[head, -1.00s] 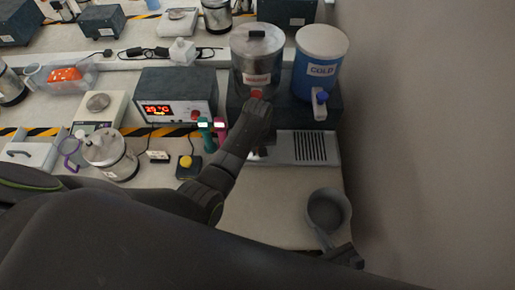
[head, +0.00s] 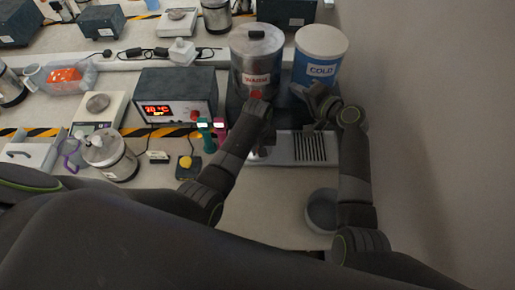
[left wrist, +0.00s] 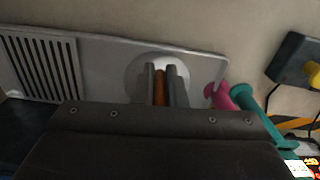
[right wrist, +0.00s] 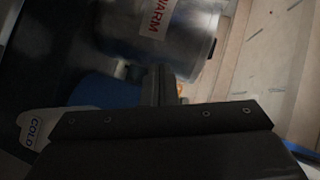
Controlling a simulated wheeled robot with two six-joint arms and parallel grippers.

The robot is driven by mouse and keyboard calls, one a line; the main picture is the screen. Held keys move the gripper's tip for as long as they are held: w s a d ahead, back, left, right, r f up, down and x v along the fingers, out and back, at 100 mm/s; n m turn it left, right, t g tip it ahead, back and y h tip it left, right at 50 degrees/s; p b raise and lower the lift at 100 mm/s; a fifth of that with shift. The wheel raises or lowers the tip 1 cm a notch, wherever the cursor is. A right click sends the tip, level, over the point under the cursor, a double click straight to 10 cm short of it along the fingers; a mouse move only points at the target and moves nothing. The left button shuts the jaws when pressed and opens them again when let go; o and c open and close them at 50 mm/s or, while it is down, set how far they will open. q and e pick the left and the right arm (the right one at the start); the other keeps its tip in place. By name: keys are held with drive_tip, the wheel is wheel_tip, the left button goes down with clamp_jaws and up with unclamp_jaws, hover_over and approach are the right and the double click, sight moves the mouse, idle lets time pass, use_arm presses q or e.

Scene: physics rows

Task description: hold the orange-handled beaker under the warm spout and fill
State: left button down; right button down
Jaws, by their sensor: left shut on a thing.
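The warm tank (head: 257,62) is a metal urn with a red-lettered label, and a red tap part (head: 256,95) shows low on its front. My left gripper (left wrist: 160,85) is shut on the beaker's orange handle (left wrist: 160,88). The pale round beaker (left wrist: 150,62) shows behind the fingers, over the metal drip tray (head: 288,148). In the head view my left arm hides most of the beaker, and its fill level cannot be seen. My right gripper (right wrist: 162,85) is raised in front of the tanks, near the warm tank (right wrist: 160,30); its jaw gap is unclear.
The blue cold tank (head: 319,55) stands right of the warm one. A grey pan (head: 320,212) sits front right, partly under my right arm. Teal and pink handled things (head: 212,130) stand left of my left gripper. A heater box (head: 175,95) is further left. A wall bounds the right.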

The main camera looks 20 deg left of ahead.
sight(258, 95)
drive_tip(key=a+r+n+g+h, duration=0.1)
drive_tip(key=a+n+g, duration=0.1)
drive_tip(key=n, duration=0.3)
drive_tip(key=a+r+n+g+h, duration=0.1)
drive_tip(key=a+r+n+g, duration=0.1)
drive_tip(key=a+n, duration=0.3)
drive_tip(key=a+r+n+g+h, duration=0.1)
drive_tip(key=a+n+g+h, duration=0.1)
drive_tip(key=a+n, duration=0.2)
drive_tip(key=shift+s+r+n+g, duration=0.25)
drive_tip(key=shift+r+n+g, duration=0.05)
drive_tip(key=shift+n, duration=0.7)
drive_tip(key=n, duration=0.1)
drive_tip(key=n+h, duration=0.1)
drive_tip(key=r, duration=0.1)
drive_tip(key=shift+s+a+n+g, duration=0.3)
drive_tip(key=shift+s+n+g, duration=0.05)
drive_tip(key=shift+n+g, duration=0.05)
drive_tip(key=shift+h, duration=0.3)
drive_tip(key=shift+f, duration=3)
drive_tip(key=shift+f, duration=0.1)
